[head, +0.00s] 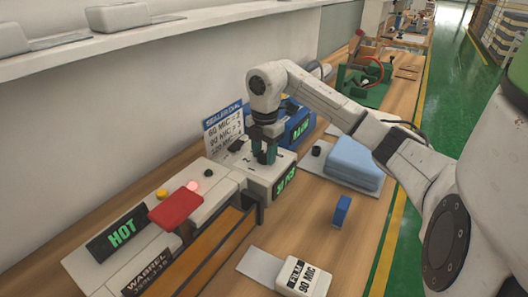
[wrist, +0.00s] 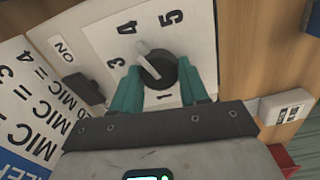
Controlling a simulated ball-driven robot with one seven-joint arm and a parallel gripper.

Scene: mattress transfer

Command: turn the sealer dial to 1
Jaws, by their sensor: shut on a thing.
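The sealer (head: 125,215) is a long pale machine on the bench, with a green HOT display and a red pad. Its black dial (wrist: 158,70) shows in the wrist view on a white plate (wrist: 203,35) marked 1, 3, 4 and 5; other marks are hidden. My gripper (head: 265,153) reaches down onto the sealer's right end. In the wrist view its teal fingers (wrist: 160,85) are shut on the dial, one on each side. In the head view the dial is hidden by my gripper.
A dial card (head: 223,130) stands behind the sealer. A blue device (head: 298,128) is behind my gripper. Blue folded sheets (head: 354,162), a small blue block (head: 341,211) and a white 90 MIC film box (head: 303,278) lie on the bench. Bare wood lies between them.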

